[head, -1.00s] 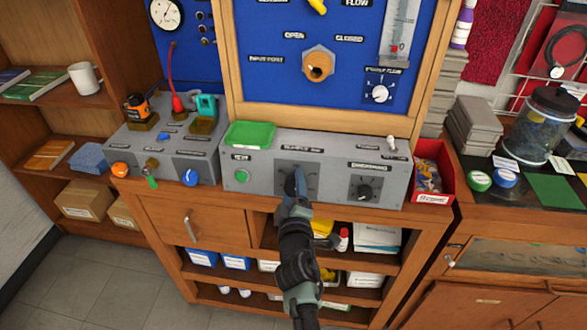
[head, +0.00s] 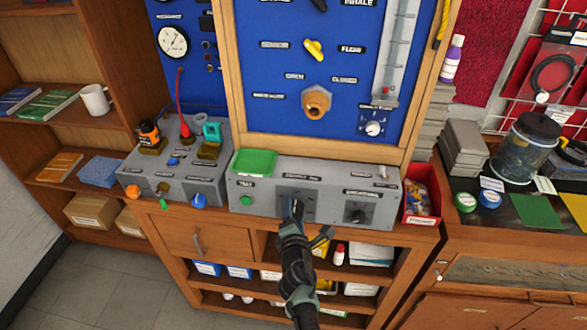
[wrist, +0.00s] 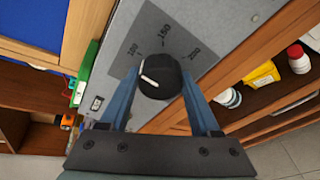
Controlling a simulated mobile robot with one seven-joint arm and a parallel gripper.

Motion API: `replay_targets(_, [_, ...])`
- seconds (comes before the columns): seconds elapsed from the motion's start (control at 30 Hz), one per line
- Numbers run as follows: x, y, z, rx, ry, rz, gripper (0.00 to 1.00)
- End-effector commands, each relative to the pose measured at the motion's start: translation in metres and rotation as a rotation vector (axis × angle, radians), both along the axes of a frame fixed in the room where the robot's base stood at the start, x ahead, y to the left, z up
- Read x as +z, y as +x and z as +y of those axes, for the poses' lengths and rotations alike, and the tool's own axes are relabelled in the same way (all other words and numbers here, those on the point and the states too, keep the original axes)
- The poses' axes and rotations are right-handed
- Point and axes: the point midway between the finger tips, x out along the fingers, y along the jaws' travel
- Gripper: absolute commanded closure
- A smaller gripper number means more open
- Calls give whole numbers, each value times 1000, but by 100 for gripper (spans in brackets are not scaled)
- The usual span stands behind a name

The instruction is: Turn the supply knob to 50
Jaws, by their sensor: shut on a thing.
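The supply knob (wrist: 165,77) is a round black knob with a white pointer line, on a dark scale plate (wrist: 150,30) marked 100, 150 and 200 on the side in view. The pointer line lies on the knob's left side in the wrist view; its exact reading I cannot tell. My gripper (wrist: 160,97) has its blue fingers on both sides of the knob, shut on it. In the head view, my gripper (head: 293,208) covers the knob on the front of the grey box (head: 262,205).
A second black knob (head: 355,213) sits to the right on the same box, and a green button (head: 246,201) to the left. A green tray (head: 254,163) lies on top. A red bin (head: 421,196) stands at the box's right end.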

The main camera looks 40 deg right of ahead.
Motion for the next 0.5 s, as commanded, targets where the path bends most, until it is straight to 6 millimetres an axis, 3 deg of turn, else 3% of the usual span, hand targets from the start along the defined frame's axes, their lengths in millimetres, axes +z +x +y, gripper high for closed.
replay_targets(0.5, [1, -1, 0, 98, -312, 369, 92])
